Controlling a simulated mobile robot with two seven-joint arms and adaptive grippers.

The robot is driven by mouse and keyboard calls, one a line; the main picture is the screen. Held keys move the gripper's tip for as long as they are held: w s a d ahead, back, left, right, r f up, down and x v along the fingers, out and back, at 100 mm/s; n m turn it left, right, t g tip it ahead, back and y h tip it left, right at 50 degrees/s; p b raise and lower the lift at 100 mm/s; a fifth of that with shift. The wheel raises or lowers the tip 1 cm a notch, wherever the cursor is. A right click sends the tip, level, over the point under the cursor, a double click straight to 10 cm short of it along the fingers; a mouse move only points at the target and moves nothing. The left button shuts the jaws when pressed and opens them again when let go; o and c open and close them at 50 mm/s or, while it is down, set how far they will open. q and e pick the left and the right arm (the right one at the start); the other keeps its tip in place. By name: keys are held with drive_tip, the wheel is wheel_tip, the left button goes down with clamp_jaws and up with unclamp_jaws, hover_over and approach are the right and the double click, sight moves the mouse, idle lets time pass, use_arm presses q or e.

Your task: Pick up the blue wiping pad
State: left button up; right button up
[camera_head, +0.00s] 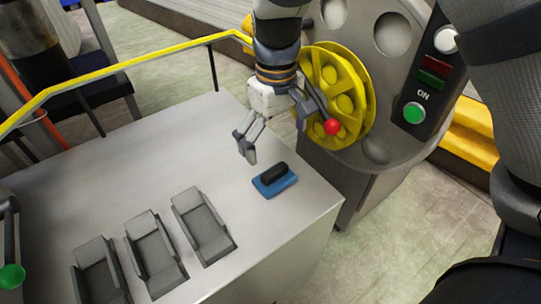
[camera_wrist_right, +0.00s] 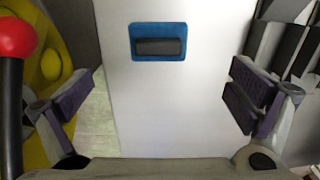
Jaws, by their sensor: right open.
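The blue wiping pad (camera_head: 273,184) has a black handle on top and lies flat on the light grey table (camera_head: 130,160), near its right edge. My right gripper (camera_head: 270,140) is above the table, a little behind and above the pad, with its fingers spread and nothing between them. In the right wrist view the pad (camera_wrist_right: 159,55) shows at the upper middle, ahead of the open fingers and apart from them. The left gripper does not show clearly in either view.
Several grey holders (camera_head: 203,225) stand on the table's front left. A machine with a yellow wheel (camera_head: 340,90), a red-knobbed lever (camera_head: 331,127) and a green button (camera_head: 414,112) stands close to the right gripper. A yellow rail (camera_head: 110,70) runs behind the table.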

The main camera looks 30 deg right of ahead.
sight(275, 170)
drive_tip(key=shift+w+d+f, duration=0.15)
drive_tip(key=shift+w, duration=0.35)
drive_tip(key=f, duration=0.3)
drive_tip(key=f+b, duration=0.1)
drive_tip(key=f, duration=0.7)
drive_tip(key=shift+s, duration=0.35)
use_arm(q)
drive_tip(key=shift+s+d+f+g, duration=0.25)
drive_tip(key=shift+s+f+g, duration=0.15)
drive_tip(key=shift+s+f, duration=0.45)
use_arm(e)
drive_tip(key=c, duration=1.2)
